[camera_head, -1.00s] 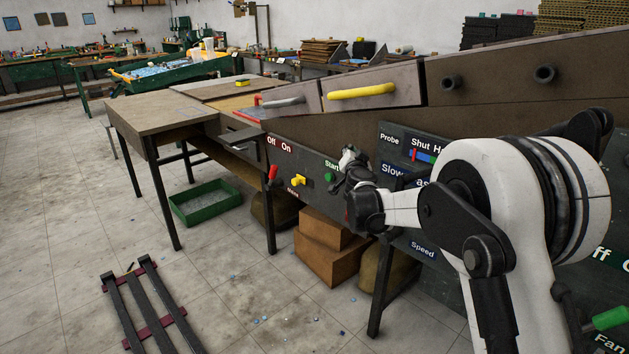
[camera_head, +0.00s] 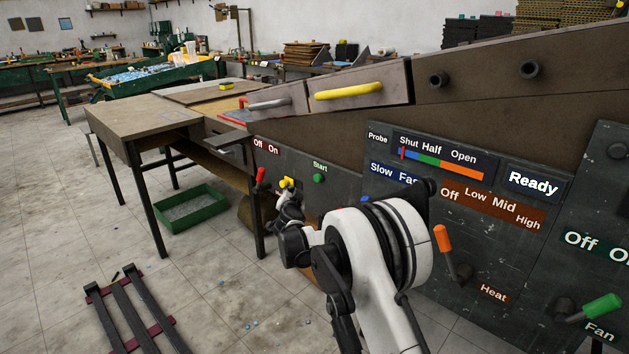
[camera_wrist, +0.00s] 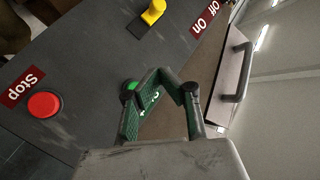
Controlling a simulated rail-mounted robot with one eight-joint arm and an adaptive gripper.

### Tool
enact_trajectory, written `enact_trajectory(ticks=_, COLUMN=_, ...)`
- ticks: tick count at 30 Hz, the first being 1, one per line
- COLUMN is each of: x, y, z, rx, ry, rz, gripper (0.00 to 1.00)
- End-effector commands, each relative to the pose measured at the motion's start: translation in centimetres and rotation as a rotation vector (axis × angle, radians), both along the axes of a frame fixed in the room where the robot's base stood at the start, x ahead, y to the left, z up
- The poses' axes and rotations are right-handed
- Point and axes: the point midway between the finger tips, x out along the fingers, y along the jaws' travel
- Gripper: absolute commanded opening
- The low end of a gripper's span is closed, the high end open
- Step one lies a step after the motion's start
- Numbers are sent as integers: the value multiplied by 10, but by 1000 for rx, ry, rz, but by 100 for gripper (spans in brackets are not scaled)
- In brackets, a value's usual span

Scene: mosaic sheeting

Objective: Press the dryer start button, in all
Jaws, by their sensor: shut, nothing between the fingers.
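The green start button (camera_head: 319,178) sits below its Start label (camera_head: 320,167) on the dark control panel. In the head view my gripper (camera_head: 287,193) is left of and below it, in front of the panel near the yellow lever (camera_head: 287,182). In the wrist view the bright green button (camera_wrist: 131,86) shows at the left edge of my gripper (camera_wrist: 158,78), which is shut and empty. The fingers partly hide the button and its label. I cannot tell whether they touch the panel.
In the wrist view a red button (camera_wrist: 44,105) sits beside a Stop label. A red lever (camera_head: 260,175) is left of the yellow one. Orange (camera_head: 442,238) and green-handled (camera_head: 602,306) levers stand at the right. A work table (camera_head: 140,112) is at the left.

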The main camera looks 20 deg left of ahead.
Motion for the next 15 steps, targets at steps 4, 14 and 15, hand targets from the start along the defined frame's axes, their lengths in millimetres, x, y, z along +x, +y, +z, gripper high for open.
enact_trajectory(ticks=4, x=1, y=0, z=0, rx=0, ry=0, rz=0, gripper=0)
enact_trajectory(ticks=14, x=26, y=-12, z=1, rx=1, ry=0, rz=-3, gripper=0)
enact_trajectory(ticks=15, x=30, y=-14, z=1, rx=1, ry=-1, rz=-2, gripper=0)
